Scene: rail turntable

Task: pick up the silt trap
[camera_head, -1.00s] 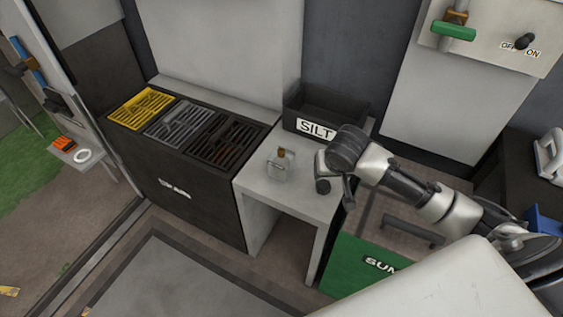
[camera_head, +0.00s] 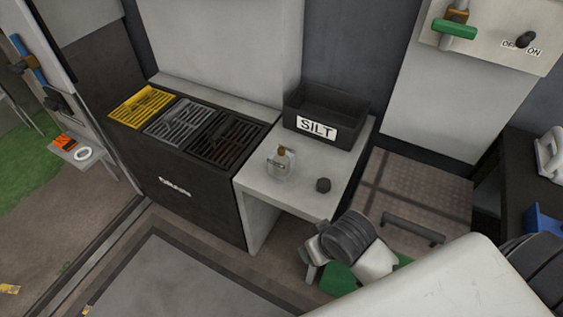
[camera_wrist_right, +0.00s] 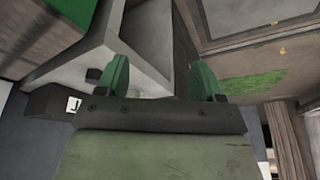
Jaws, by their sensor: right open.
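No object is marked as the silt trap. A small clear jar (camera_head: 281,167) with a brown top stands on the light grey table, and a small dark round piece (camera_head: 323,185) sits near the table's right edge. A dark piece, likely the same one, shows in the right wrist view (camera_wrist_right: 92,74), left of the fingers. My right gripper (camera_wrist_right: 160,78) is open, with nothing between its green fingers. In the head view my right arm is in front of and below the table; its fingertips are not clear there. My left gripper is not in view.
A black bin (camera_head: 328,108) labelled SILT stands at the table's back. Left of the table is a dark cabinet (camera_head: 172,188) topped with yellow, grey and dark grates. The grey table (camera_head: 262,190) has bare space around the jar. A dark handle (camera_head: 412,229) lies to the right, low down.

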